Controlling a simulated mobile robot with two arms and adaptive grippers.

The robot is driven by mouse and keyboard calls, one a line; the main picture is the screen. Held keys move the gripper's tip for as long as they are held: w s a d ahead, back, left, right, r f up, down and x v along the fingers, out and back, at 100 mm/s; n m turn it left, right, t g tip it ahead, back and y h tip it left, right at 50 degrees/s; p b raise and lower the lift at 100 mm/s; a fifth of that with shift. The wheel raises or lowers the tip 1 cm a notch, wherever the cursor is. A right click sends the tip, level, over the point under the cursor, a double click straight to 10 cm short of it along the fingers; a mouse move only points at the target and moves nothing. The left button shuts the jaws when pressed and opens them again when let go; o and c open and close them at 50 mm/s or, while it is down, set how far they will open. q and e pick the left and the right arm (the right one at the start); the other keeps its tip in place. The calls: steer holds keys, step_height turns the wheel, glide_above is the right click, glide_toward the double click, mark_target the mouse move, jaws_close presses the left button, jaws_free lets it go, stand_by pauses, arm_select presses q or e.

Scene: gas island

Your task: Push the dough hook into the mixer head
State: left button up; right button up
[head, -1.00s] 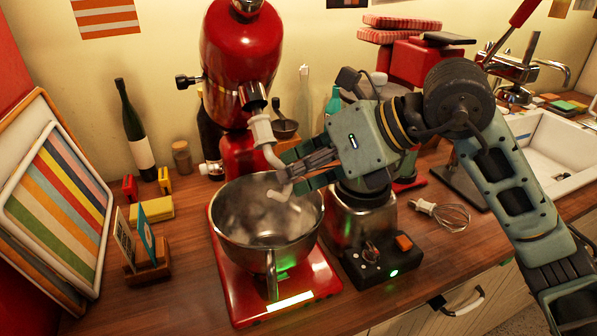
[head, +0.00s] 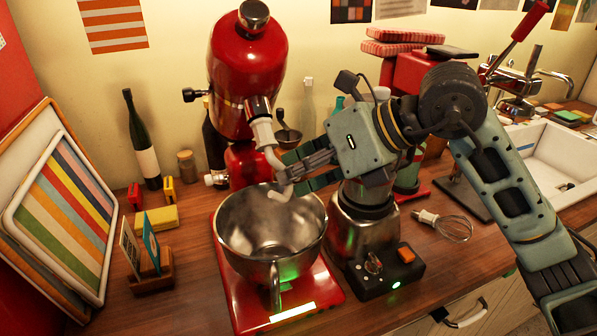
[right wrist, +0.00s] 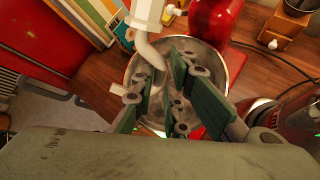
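The red stand mixer's head (head: 246,75) is tilted back above the steel bowl (head: 240,240). The pale dough hook (head: 269,154) hangs at a slant below the head, its white collar (head: 263,134) up against the metal socket. Its curved lower end is over the bowl. In the right wrist view the hook (right wrist: 150,52) comes down from its collar (right wrist: 146,15) beside and behind my left-hand finger. My right gripper (head: 290,168) is at the hook's lower part, fingers apart; it also shows in the right wrist view (right wrist: 165,95). Whether it touches the hook is unclear. My left gripper is not in view.
A blender base (head: 365,235) stands right of the bowl, close under my right arm. A whisk (head: 450,227) lies farther right, before the sink (head: 545,160). Bottles (head: 140,145) and a card holder (head: 150,275) stand left of the mixer.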

steer(key=o, duration=0.4)
steer(key=shift+w, duration=0.1)
steer(key=shift+o, duration=0.2)
steer(key=v, duration=1.2)
steer(key=shift+d, duration=0.1)
